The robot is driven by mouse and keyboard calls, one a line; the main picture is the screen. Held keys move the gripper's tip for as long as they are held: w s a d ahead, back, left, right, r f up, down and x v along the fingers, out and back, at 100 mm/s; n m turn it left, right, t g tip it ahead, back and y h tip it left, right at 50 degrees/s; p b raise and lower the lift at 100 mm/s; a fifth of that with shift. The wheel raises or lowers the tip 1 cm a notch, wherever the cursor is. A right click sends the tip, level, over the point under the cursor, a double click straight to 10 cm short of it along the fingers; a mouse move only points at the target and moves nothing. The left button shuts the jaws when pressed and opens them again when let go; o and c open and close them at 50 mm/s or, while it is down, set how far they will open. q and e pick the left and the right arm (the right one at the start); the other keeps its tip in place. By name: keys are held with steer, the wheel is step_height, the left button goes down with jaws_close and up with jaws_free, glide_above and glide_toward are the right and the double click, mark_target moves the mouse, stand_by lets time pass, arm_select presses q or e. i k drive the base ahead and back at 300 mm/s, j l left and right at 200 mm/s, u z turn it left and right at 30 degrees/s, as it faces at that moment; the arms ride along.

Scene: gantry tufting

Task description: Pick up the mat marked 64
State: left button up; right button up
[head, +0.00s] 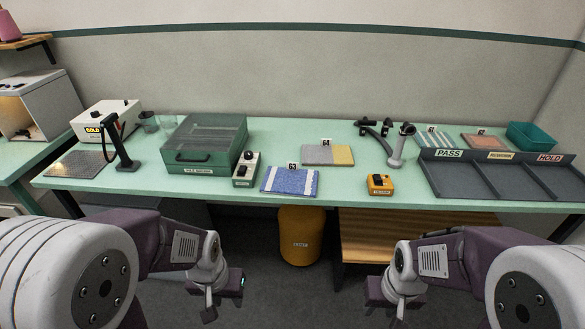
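The mat marked 64 (318,155) lies flat on the green table, grey on the left and yellow on the right, with its small number tag at its back edge. A blue mat with white end stripes (288,182), tagged 63, lies in front of it and to the left. My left gripper (222,301) hangs low in front of the table, well short of both mats. My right gripper (397,305) also hangs low in front of the table, to the right. Both are far from the mats, and their finger gaps are too small to tell.
A green lidded case (205,145) and a switch box (246,169) stand left of the mats. An orange device (380,184) sits front right. A grey sorting tray (470,180) marked PASS and HOLD is at the right. A yellow bin (300,238) stands below the table.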

mark_target(325, 154)
steer(key=i+j+z, duration=0.25)
steer(key=i+j, duration=0.15)
steer(key=j, duration=0.25)
steer(key=i+j+z, duration=0.25)
steer(key=i+j, duration=0.15)
steer(key=j, duration=0.3)
steer(key=i+j+z, duration=0.1)
steer(key=j, duration=0.25)
